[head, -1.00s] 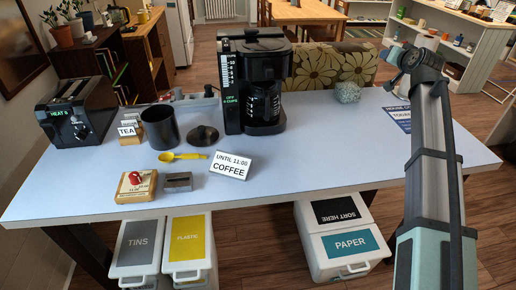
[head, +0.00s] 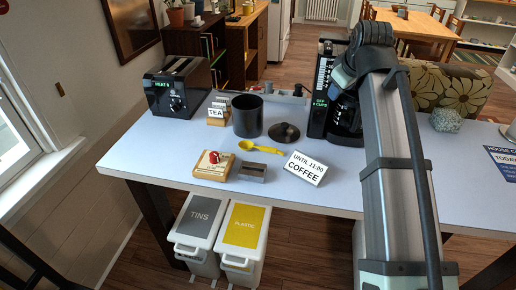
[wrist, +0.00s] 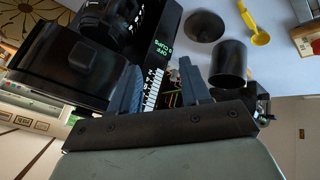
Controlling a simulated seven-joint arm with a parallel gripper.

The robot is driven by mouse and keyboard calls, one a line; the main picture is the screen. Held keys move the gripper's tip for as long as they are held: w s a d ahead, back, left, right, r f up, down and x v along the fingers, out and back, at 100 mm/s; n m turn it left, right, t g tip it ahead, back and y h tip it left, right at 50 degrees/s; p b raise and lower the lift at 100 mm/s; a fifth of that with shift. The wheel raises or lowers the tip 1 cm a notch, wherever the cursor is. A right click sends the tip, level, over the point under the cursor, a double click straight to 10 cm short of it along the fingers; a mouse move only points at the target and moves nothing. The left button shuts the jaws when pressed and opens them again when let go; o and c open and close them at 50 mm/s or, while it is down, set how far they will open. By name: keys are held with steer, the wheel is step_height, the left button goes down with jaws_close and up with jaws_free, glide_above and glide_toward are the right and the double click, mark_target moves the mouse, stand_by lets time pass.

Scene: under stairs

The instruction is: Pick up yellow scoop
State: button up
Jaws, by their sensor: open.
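The yellow scoop (head: 262,149) lies flat on the pale blue table, its bowl to the left and its handle to the right. It also shows at the top right of the wrist view (wrist: 260,38). In the wrist view my gripper (wrist: 160,88) is open, its two dark fingers apart, with no scoop between them. It is near the coffee maker (head: 344,110) and away from the scoop. In the head view my arm's upper end covers part of the coffee maker, and the gripper's fingers are hidden.
A dark canister (head: 247,116) and a round black lid (head: 284,132) stand behind the scoop. A coffee sign (head: 305,168) is to its right. A small grey metal block (head: 252,172) and a wooden block with a red item (head: 213,164) are in front. A toaster (head: 178,88) stands back left.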

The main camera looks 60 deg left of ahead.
steer(key=s+a+f+n+g+h, duration=0.45)
steer(key=s+a+f+n, duration=0.45)
steer(key=s+a, duration=0.45)
steer(key=m, duration=0.1)
glide_above(261, 147)
steer(key=d, duration=0.1)
steer(key=shift+g, duration=0.45)
step_height(261, 147, down, 10)
steer(key=shift+w, duration=0.15)
steer(key=shift+a+f, duration=0.25)
steer(key=shift+f, duration=1.1)
steer(key=shift+a+f, duration=0.2)
steer(key=shift+f, duration=1.1)
steer(key=shift+c, duration=0.2)
jaws_close()
